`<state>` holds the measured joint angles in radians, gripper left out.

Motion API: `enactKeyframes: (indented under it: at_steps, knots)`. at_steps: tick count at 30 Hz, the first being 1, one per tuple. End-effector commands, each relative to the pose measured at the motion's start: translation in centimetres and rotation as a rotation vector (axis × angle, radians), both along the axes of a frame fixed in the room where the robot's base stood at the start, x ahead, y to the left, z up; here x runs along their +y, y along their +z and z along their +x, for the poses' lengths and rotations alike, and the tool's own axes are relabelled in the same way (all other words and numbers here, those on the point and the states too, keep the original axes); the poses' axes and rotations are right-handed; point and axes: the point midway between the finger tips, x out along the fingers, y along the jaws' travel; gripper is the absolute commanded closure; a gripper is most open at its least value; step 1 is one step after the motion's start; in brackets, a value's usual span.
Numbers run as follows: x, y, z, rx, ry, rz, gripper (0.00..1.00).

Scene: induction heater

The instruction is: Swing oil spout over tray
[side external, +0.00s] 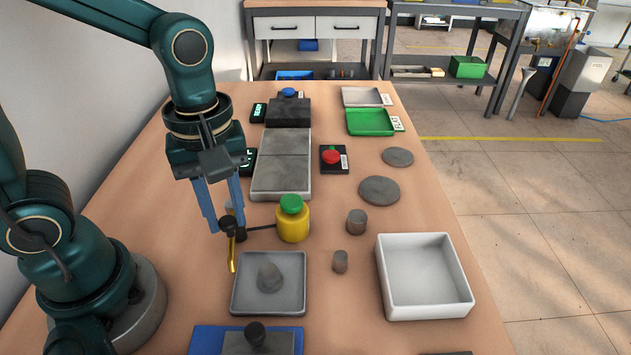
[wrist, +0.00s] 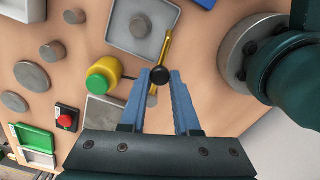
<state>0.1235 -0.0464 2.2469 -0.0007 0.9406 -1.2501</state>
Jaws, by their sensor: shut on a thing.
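The oil spout is a thin yellow tube (side external: 232,257) with a black ball knob (wrist: 159,77) at its top. A dark arm joins it to a yellow oil container (side external: 292,224) with a green cap, which also shows in the wrist view (wrist: 103,77). My gripper (side external: 227,231) points down with its blue fingers on either side of the knob, shut on it. The grey square tray (side external: 297,303) holds a rounded grey lump. In the wrist view the spout's tip overlaps the right edge of this tray (wrist: 118,36); in the side view it is by the left edge.
A white open box (side external: 425,310) stands right of the tray. Small grey cylinders (side external: 357,222) and flat discs (side external: 379,190) lie nearby. A blue plate (side external: 203,340) with a black-knobbed block is at the front. A red button (side external: 332,156) and green tray (side external: 370,122) are farther back.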

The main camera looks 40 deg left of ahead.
Motion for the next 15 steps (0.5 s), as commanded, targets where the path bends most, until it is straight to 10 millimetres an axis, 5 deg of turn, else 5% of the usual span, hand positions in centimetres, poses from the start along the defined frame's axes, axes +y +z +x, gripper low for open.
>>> enactKeyframes:
  at_steps: [15]
  knots:
    - [-1.0,0.0,2.0,0.002,0.372,0.001,1.0]
